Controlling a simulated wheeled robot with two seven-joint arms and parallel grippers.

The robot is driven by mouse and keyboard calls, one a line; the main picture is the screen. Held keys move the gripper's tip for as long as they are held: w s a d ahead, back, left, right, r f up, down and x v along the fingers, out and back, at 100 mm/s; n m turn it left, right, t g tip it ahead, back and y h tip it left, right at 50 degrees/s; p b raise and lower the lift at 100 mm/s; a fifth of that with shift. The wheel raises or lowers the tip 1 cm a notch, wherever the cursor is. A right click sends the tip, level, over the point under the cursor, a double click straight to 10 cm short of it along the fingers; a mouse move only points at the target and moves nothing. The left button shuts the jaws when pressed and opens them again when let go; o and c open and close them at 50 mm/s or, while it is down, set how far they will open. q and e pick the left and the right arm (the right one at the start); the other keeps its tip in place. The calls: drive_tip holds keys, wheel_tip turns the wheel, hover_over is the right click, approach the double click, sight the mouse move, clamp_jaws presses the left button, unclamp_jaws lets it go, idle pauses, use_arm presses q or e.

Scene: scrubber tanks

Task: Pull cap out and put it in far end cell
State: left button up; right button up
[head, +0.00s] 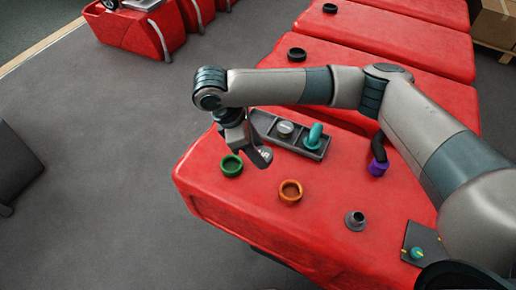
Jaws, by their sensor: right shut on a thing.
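My right gripper (258,154) hangs low over the red tank, close to the near side of the tray's left end. It is shut on a small pale grey thing (264,152), likely the cap, mostly hidden by the fingers. The grey tray (296,145) has cells in a row. Its left end cell looks empty, though the gripper partly covers it. A pale round fitting (285,129) sits in the middle, and a teal elbow (314,138) sits in the right end cell. My left gripper is not in view.
On the red tank (240,207) stand a green ring (232,165), an orange ring (290,191), a grey flanged fitting (355,221) and a purple-ended black elbow (378,166). A plate with a teal knob (418,253) lies at right. More red tanks (400,40) stand behind.

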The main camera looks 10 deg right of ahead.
drive_tip(key=shift+r+p, duration=0.45)
idle(0.7)
drive_tip(key=shift+r+p, duration=2.4)
drive_tip(key=shift+p, duration=0.4)
drive_tip(key=shift+d, duration=0.1)
